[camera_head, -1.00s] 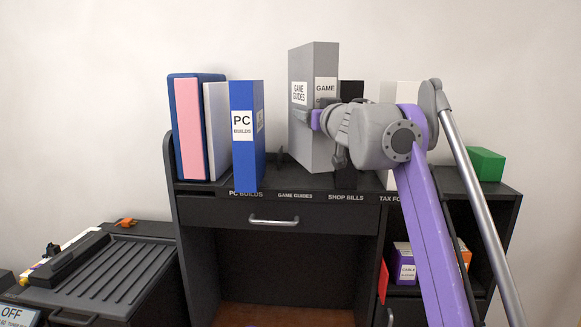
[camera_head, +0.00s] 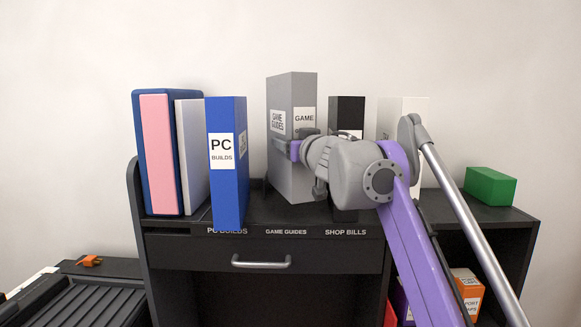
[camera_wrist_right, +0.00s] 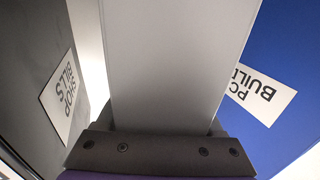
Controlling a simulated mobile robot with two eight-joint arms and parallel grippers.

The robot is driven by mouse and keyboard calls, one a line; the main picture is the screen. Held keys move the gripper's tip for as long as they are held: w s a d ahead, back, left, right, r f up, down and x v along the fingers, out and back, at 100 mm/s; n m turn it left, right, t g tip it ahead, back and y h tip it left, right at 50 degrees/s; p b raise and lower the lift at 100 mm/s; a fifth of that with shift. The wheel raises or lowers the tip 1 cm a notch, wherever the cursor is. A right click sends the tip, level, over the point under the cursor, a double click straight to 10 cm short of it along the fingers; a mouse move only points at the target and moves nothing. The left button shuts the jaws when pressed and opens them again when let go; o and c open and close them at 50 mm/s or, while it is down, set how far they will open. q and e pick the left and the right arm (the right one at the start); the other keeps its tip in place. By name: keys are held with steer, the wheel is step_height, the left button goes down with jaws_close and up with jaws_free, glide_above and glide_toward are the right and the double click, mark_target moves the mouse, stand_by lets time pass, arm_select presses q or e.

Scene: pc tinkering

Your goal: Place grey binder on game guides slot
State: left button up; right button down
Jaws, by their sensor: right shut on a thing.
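The grey binder (camera_head: 292,125), labelled GAME GUIDES, stands upright on the desk's top shelf, between the blue PC BUILDS binder (camera_head: 229,185) and the black SHOP BILLS binder (camera_head: 346,114). Its lower end is just behind the GAME GUIDES shelf label (camera_head: 286,231); I cannot tell if it touches the shelf. My right gripper (camera_head: 290,150) is shut on the grey binder at mid height, from the right front. In the right wrist view the grey binder (camera_wrist_right: 165,65) fills the middle, with the black binder (camera_wrist_right: 35,70) left and the blue binder (camera_wrist_right: 265,80) right. My left gripper is not in view.
A pink (camera_head: 160,150) and a navy book lean at the shelf's left end beside a pale one (camera_head: 194,150). A white binder (camera_head: 404,108) stands behind my right arm. A green box (camera_head: 490,186) sits on the right. A drawer handle (camera_head: 261,263) juts out below.

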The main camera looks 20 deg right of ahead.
steer(key=f, duration=0.1)
steer(key=w+f, duration=0.1)
steer(key=f, duration=0.1)
steer(key=shift+f, duration=0.45)
steer(key=shift+s+f, duration=0.15)
steer(key=shift+s, duration=0.15)
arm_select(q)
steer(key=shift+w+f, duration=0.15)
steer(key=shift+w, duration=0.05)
arm_select(e)
steer(key=shift+w, duration=0.1)
steer(key=shift+w+f, duration=0.15)
steer(key=shift+f, duration=0.05)
steer(key=shift+c, duration=2.1)
jaws_free()
steer(key=o, duration=0.4)
steer(key=shift+s, duration=0.2)
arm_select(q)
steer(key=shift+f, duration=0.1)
arm_select(e)
steer(key=shift+w, duration=0.1)
